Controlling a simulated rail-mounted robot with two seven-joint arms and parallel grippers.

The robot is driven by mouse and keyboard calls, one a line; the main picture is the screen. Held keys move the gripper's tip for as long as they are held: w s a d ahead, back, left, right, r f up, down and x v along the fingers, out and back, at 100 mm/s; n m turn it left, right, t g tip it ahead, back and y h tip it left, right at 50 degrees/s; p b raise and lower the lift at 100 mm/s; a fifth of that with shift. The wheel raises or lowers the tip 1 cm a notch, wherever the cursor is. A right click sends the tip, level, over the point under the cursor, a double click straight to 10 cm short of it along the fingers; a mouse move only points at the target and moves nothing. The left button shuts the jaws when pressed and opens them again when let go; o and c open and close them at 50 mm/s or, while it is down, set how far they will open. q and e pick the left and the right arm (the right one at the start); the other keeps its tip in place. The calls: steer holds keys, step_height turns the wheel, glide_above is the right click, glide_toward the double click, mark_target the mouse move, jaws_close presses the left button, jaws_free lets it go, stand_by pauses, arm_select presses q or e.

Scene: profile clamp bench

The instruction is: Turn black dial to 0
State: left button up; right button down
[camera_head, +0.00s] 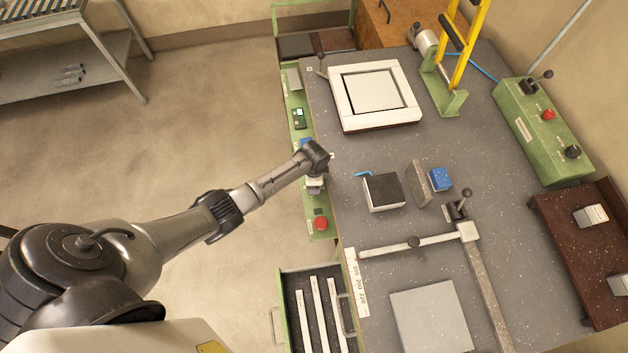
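My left gripper (315,184) points down over the narrow green panel (297,95) along the table's left edge. Its fingers are small and partly hidden by the wrist, so I cannot tell if they are open or shut. They cover part of the panel, and any dial under them is hidden. A black round knob (572,151) sits on the green control box (538,125) at the far right, well apart from the gripper. Its scale marks are too small to read. My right gripper is not in view.
The green panel also bears a small lit display (299,115), a blue part (306,142) and a red button (320,222). On the table are a white frame (338,98), a black-topped block (384,192) and a clamp rail (484,290). An open drawer (283,308) juts out below.

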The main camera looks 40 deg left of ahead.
arm_select(q)
steer(key=shift+f, duration=0.15)
steer(key=shift+c, duration=1.3)
steer(key=c, duration=0.7)
steer(key=shift+o, duration=0.2)
